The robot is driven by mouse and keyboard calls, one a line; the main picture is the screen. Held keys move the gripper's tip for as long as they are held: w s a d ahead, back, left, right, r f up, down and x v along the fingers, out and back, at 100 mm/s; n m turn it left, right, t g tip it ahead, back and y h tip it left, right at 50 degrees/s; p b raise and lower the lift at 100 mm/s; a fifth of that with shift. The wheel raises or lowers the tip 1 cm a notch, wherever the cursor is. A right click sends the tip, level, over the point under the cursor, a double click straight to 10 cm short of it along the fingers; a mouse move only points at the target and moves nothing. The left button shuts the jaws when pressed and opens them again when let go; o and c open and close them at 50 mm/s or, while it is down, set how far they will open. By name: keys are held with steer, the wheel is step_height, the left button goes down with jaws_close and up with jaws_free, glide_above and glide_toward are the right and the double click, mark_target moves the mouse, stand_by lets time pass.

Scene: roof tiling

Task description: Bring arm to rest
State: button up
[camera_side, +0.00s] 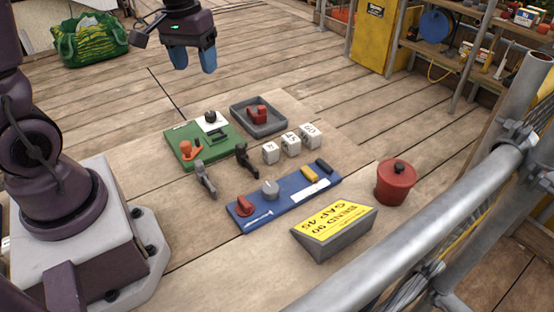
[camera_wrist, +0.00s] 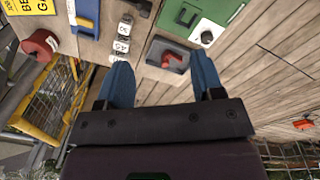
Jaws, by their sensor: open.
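My gripper (camera_side: 194,62) hangs in the air above the planks at the top of the side view, behind the work things and apart from all of them. Its two blue fingers are spread with nothing between them. In the wrist view my gripper (camera_wrist: 160,80) also shows open and empty, with the floor and the grey tray below it. My arm is raised at the left of the side view, and its middle links are partly out of frame.
A green board (camera_side: 203,143), grey tray (camera_side: 258,117), white numbered blocks (camera_side: 290,144), blue board (camera_side: 283,199), yellow-topped wedge (camera_side: 333,228) and red pot (camera_side: 396,182) stand on the planks. A metal rail (camera_side: 450,200) runs along the right. Planks behind the tray are clear.

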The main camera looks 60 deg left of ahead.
steer(key=s+d+r+m+t, duration=0.4)
steer(key=s+d+r+m, duration=0.2)
steer(key=s+d+r, duration=0.3)
steer(key=d, duration=0.4)
steer(key=shift+s+r+m+t, duration=0.15)
steer(key=shift+s+m+t, duration=0.15)
steer(key=shift+t, duration=0.1)
steer(key=shift+d, duration=0.1)
